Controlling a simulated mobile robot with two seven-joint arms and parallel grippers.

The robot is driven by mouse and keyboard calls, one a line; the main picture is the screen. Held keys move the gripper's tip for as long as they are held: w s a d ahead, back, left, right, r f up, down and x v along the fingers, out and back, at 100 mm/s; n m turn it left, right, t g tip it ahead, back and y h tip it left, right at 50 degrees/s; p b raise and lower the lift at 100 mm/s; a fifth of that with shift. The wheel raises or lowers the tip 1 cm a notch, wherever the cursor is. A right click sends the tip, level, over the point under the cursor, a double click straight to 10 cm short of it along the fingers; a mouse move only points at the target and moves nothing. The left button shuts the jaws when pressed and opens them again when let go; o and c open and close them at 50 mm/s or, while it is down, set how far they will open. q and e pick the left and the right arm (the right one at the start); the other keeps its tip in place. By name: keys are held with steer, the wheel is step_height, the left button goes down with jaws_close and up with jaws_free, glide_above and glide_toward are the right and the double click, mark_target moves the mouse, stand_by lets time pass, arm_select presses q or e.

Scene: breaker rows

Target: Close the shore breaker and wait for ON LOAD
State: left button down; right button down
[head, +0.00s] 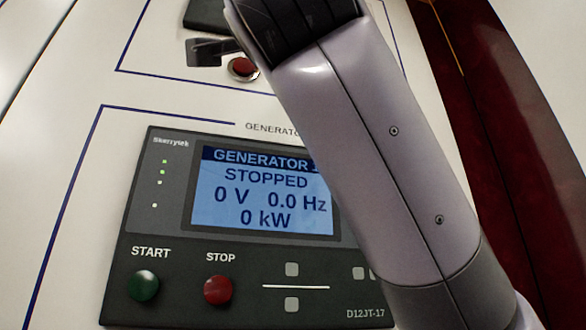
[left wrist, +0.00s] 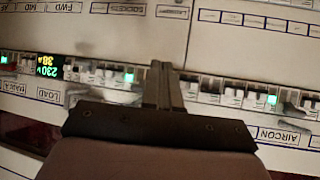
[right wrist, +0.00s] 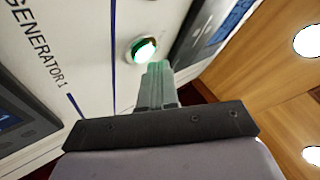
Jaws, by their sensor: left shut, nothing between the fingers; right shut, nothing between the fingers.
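My left gripper (left wrist: 163,85) is shut and empty in the left wrist view, its fingertips in front of a row of breakers (left wrist: 205,90). That view is turned over, and I cannot pick out a shore breaker label. My right gripper (right wrist: 158,82) is shut and empty in the right wrist view, its tips just below a green-lit round button (right wrist: 143,50); I cannot tell if they touch. In the head view a generator screen (head: 265,190) reads GENERATOR 1, STOPPED, 0 V, 0.0 Hz, 0 kW. No ON LOAD text is readable.
A green START button (head: 143,286) and red STOP button (head: 218,290) sit under the screen. A small red round button (head: 243,68) is above. A meter (left wrist: 47,66) reads 230 V and 38 A. My arm covers the panel's right side.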

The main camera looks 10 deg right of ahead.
steer(key=shift+s, duration=0.2)
steer(key=s+b, duration=0.1)
steer(key=s, duration=0.3)
steer(key=shift+s+d, duration=0.1)
steer(key=shift+s, duration=0.3)
stand_by(0.8)
